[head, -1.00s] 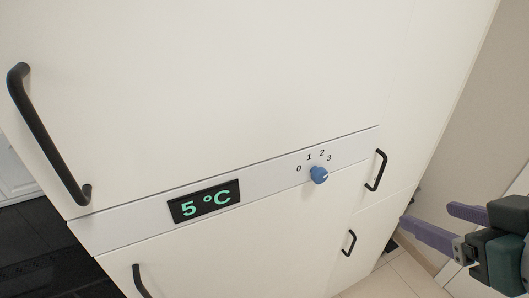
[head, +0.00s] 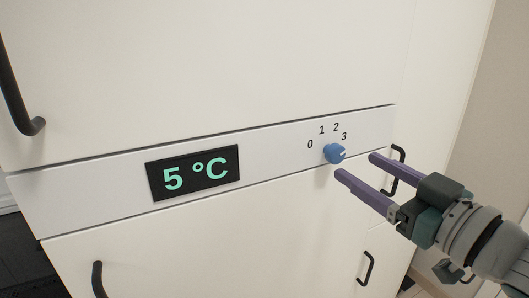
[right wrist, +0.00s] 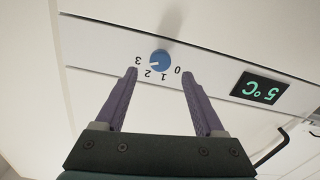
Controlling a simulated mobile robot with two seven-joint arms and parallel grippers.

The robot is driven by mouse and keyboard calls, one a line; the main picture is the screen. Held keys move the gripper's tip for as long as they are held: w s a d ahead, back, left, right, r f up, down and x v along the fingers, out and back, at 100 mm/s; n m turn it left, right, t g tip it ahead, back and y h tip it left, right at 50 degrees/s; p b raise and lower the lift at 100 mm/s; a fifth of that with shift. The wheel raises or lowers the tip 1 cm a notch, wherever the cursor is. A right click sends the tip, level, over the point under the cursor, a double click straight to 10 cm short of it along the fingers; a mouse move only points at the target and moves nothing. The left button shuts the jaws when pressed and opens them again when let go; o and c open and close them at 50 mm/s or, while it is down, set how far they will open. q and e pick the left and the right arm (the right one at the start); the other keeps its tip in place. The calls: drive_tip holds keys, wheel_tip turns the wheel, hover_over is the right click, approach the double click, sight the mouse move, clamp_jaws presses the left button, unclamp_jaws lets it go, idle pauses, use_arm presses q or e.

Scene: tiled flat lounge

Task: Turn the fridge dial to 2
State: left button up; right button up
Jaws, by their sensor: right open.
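The blue fridge dial (head: 334,153) sits on the pale control strip, under an arc of the numbers 0, 1, 2 and 3. Its white mark faces right, toward the 3 side. My right gripper (head: 357,165) is open and empty, just right of and below the dial, with its purple fingers reaching toward it. In the right wrist view the dial (right wrist: 160,59) appears upside down, between and just beyond the fingertips (right wrist: 160,72); the fingers look apart from it. My left gripper is not in view.
A black display (head: 194,172) reading 5 °C is left of the dial on the control strip (head: 270,160). Black handles stand out at upper left (head: 18,85), lower left (head: 98,281), and right (head: 398,172), the last close behind the right gripper.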

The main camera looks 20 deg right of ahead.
sight(339, 155)
drive_tip(key=shift+w+a, duration=0.2)
drive_tip(key=shift+w, duration=2)
clamp_jaws()
